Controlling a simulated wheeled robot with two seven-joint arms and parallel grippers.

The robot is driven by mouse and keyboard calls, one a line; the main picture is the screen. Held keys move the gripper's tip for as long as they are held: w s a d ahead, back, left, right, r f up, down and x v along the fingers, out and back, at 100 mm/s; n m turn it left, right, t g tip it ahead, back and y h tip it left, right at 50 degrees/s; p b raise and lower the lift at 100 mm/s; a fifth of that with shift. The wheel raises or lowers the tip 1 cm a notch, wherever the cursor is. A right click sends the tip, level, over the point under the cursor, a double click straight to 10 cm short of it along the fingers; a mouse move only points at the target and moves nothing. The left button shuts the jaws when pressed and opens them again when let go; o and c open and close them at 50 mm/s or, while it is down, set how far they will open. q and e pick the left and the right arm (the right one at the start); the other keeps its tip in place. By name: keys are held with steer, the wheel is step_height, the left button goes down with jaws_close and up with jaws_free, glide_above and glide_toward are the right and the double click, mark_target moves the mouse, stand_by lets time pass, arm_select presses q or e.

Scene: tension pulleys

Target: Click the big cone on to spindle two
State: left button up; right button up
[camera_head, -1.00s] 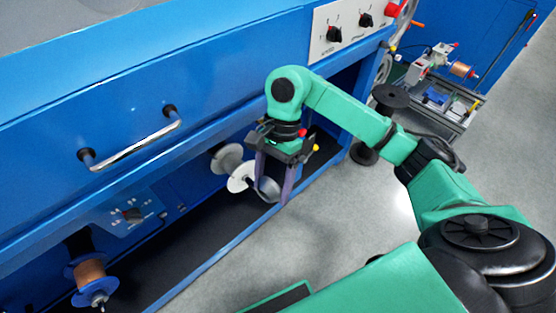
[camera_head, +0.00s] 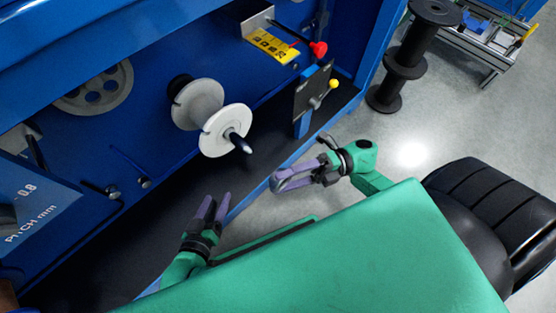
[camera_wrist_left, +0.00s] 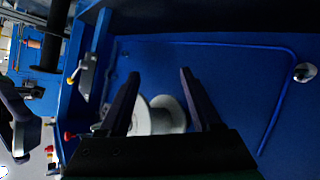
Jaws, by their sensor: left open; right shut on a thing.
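A dark spindle (camera_head: 240,143) sticks out through a white spool (camera_head: 222,130) on the blue machine; no label shows which spindle it is. The spool also shows in the left wrist view (camera_wrist_left: 150,118), beyond and between the fingers. My left gripper (camera_head: 215,198) is open and empty, below the spool and apart from it. My right gripper (camera_head: 276,183) is shut, below and right of the spindle tip. I cannot make out what it holds. I cannot pick out the big cone for certain; it may be hidden by the right fingers.
A dark plate with a yellow-knobbed lever (camera_head: 332,84) stands right of the spool. A red knob (camera_head: 318,49) and a yellow label (camera_head: 272,45) are above it. A pale wheel (camera_head: 95,90) is at the left.

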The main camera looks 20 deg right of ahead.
steer(key=shift+w, duration=0.1)
steer(key=shift+w+a, duration=0.15)
steer(key=shift+w, duration=0.05)
arm_select(q)
steer(key=shift+w+a+f+t+b, duration=0.1)
steer(key=shift+w+f+t+b, duration=0.5)
steer(key=shift+b, duration=0.45)
steer(key=shift+w+f+t+b, duration=0.35)
steer(key=shift+w+b, duration=0.3)
steer(key=shift+b, duration=0.4)
arm_select(e)
steer(key=w+a, duration=0.3)
steer(key=w, duration=0.5)
steer(key=shift+a, duration=0.15)
arm_select(q)
steer(key=shift+s, duration=0.1)
arm_select(e)
steer(key=shift+s+r, duration=0.1)
steer(key=shift+r, duration=0.05)
arm_select(q)
steer(key=shift+s+f+n, duration=0.15)
steer(key=shift+s+n, duration=0.05)
steer(key=shift+n, duration=0.1)
steer(key=shift+w+r, duration=0.2)
steer(key=shift+w, duration=0.1)
